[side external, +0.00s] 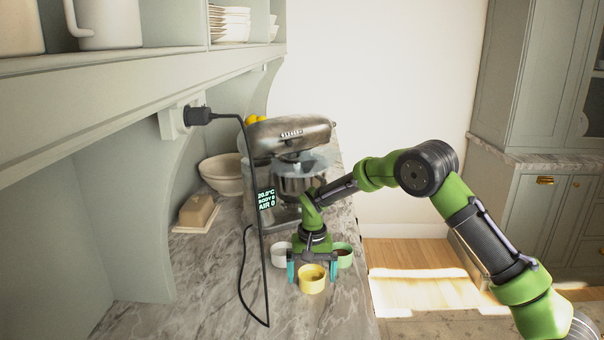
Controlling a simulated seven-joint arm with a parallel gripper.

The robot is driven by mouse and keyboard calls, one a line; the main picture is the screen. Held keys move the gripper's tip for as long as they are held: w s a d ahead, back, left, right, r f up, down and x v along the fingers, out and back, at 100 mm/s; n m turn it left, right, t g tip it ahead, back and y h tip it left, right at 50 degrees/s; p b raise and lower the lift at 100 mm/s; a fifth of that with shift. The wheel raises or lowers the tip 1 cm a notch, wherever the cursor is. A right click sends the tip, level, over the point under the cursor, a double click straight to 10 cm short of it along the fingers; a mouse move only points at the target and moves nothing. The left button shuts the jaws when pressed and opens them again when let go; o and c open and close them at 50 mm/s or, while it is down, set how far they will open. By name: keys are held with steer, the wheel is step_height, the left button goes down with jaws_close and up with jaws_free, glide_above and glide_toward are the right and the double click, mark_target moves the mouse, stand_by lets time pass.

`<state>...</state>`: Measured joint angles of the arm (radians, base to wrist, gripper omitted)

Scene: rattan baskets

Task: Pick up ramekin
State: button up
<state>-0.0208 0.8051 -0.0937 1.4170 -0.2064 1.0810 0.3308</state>
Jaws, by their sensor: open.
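Several small ramekins stand close together on the marble counter. A yellow ramekin (312,283) is at the front, a white ramekin (280,255) is at the back left, and a green ramekin (343,258) is at the back right with something dark inside. My gripper (313,274) points down over this group. Its teal fingers are apart, one on each side of the yellow ramekin in the picture. Whether the fingers touch any ramekin cannot be told. The gripper hides part of the space between the ramekins.
A stand mixer (290,134) stands just behind the ramekins. A black cable (264,290) hangs from the wall socket onto the counter at left. A bowl (222,174) and a butter dish (198,212) sit further left. The front left counter (180,305) is mostly clear.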

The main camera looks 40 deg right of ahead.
steer(key=shift+f, duration=0.4)
steer(key=shift+c, duration=0.3)
steer(key=c, duration=1)
steer(key=shift+c, duration=0.2)
steer(key=shift+r, duration=0.15)
